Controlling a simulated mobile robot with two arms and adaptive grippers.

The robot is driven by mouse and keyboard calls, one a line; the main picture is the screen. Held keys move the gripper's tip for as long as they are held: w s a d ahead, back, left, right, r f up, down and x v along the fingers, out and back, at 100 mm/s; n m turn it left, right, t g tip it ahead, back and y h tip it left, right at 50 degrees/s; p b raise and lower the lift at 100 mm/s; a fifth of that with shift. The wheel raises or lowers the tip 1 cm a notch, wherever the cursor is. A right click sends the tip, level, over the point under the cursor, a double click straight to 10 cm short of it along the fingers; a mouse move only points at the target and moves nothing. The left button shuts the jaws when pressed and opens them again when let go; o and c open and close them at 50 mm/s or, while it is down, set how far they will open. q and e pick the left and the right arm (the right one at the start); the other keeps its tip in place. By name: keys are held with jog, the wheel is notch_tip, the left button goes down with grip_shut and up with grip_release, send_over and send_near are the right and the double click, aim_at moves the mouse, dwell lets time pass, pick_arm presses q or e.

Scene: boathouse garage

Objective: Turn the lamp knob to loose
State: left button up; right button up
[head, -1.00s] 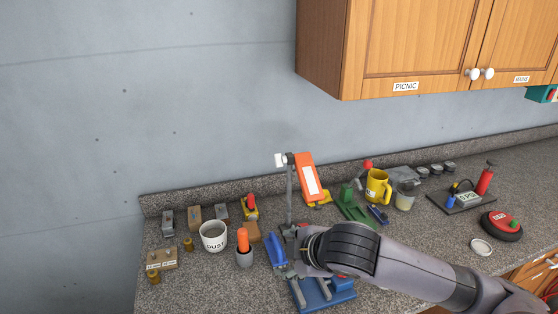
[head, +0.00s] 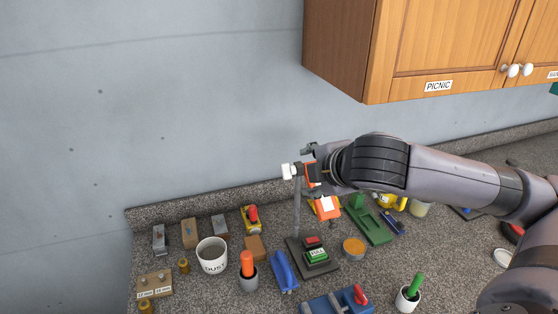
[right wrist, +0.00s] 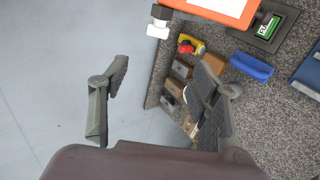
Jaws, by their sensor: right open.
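The lamp has a grey pole (head: 297,210) and an orange head (head: 325,209) with a white label. The orange head also shows at the top of the right wrist view (right wrist: 225,8). The white lamp knob (head: 288,171) is at the top of the pole, and in the right wrist view (right wrist: 158,24) it is beyond my fingertips, in line with the gap. My right gripper (head: 311,168) is open and empty, beside the lamp's top, and hides part of the orange head. Its two fingers are spread in the right wrist view (right wrist: 163,68). My left gripper is not in view.
The wooden cabinet (head: 340,50) hangs above right. The wall side at left is clear.

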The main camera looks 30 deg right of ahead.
jog(key=p, duration=0.2)
send_near(286, 171)
jog(key=p+x, duration=0.2)
jog(key=x, duration=0.6)
jog(key=shift+w+d+f, duration=0.15)
jog(key=shift+w+f, duration=0.2)
jog(key=shift+w, duration=0.1)
jog(key=shift+f, duration=0.1)
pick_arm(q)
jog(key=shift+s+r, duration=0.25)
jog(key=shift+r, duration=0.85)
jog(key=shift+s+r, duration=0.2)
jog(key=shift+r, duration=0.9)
pick_arm(e)
jog(key=c, duration=1.2)
